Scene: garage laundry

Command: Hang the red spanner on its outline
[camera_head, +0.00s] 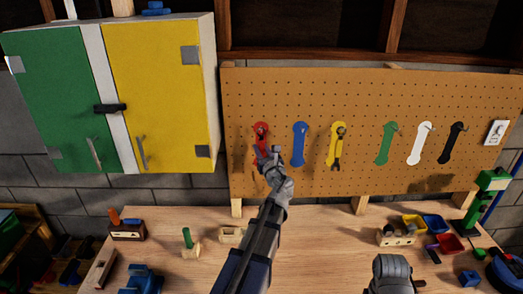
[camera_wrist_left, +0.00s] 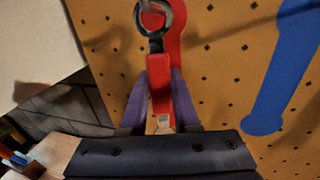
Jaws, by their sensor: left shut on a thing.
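The red spanner (camera_wrist_left: 160,72) is upright in the left wrist view, with a dark metal ring (camera_wrist_left: 139,18) at its top. My left gripper (camera_wrist_left: 160,95) is shut on its red handle. The red outline (camera_wrist_left: 178,45) is on the pegboard right behind the spanner. A metal hook shows within the ring at the top edge; I cannot tell whether the ring is around it or in front of it. In the head view my left gripper (camera_head: 267,156) is at the red outline (camera_head: 261,129) and hides its lower part. My right gripper's jaws do not show.
The pegboard (camera_head: 360,100) has blue (camera_head: 300,145), green (camera_head: 386,145), white and black outlines with hooks, and a spanner hangs at the yellow one (camera_head: 338,132). A green and yellow cabinet (camera_head: 160,95) is at left. The workbench (camera_head: 320,225) holds toys and small bins (camera_head: 433,223).

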